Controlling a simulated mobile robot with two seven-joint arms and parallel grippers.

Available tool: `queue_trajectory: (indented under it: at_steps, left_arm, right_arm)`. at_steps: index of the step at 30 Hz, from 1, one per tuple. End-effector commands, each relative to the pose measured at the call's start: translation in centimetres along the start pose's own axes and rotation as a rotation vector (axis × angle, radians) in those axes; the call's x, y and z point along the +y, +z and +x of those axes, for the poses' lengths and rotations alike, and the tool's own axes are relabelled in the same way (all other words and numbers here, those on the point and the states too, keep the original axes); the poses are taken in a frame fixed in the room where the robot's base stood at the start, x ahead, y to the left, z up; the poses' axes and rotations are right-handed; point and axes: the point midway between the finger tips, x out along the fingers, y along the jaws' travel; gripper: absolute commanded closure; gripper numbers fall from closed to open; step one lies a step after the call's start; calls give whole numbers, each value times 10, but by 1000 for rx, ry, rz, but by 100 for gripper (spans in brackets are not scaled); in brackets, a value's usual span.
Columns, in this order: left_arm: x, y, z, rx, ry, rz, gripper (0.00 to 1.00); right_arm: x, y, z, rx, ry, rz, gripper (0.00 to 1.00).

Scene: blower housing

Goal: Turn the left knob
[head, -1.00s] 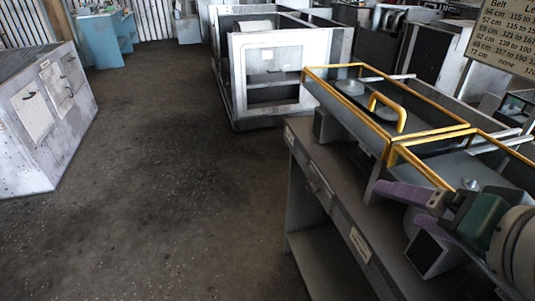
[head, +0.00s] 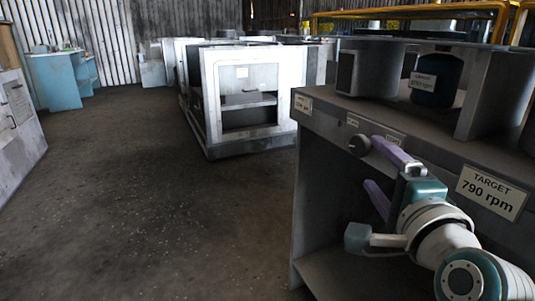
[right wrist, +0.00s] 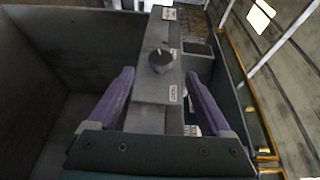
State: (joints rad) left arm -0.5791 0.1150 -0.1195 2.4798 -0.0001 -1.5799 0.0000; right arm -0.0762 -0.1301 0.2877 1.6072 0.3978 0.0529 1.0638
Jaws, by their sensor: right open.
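A dark round knob (head: 359,145) sticks out of the front panel of the grey bench, below small labels. It also shows in the right wrist view (right wrist: 161,60), ahead of the fingers and roughly centred between them. My right gripper (head: 372,162) is open and empty, with purple fingers one above the other in the head view. Its upper fingertip appears close to the knob; I cannot tell whether they touch. The fingers cover part of the panel, and no second knob shows. My left gripper is not in view.
The bench (head: 318,130) bears a dark blue cylinder (head: 436,80) and grey supports under a yellow-framed top. A sign (head: 491,192) reads "TARGET 790 rpm". A white machine frame (head: 240,100) stands behind on the left. The floor left of the bench is clear.

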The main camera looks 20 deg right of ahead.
Motion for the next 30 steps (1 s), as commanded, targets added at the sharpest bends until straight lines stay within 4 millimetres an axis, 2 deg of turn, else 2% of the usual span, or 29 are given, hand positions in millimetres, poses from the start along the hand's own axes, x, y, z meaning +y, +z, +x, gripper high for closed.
queue_trajectory:
  at_steps: [9, 15, 20, 28, 30]
  left_arm:
    - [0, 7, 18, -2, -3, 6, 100]
    - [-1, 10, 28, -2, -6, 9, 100]
    - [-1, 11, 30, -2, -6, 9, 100]
    - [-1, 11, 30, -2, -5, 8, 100]
    - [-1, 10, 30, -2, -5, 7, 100]
  right_arm:
    - [1, 0, 55, -1, -3, -2, 17]
    - [1, 0, 83, -1, 0, -3, 17]
    - [-1, 0, 93, -2, 1, -4, 17]
    - [-2, 0, 94, -2, 2, -4, 17]
    - [-2, 0, 94, -2, 2, -4, 24]
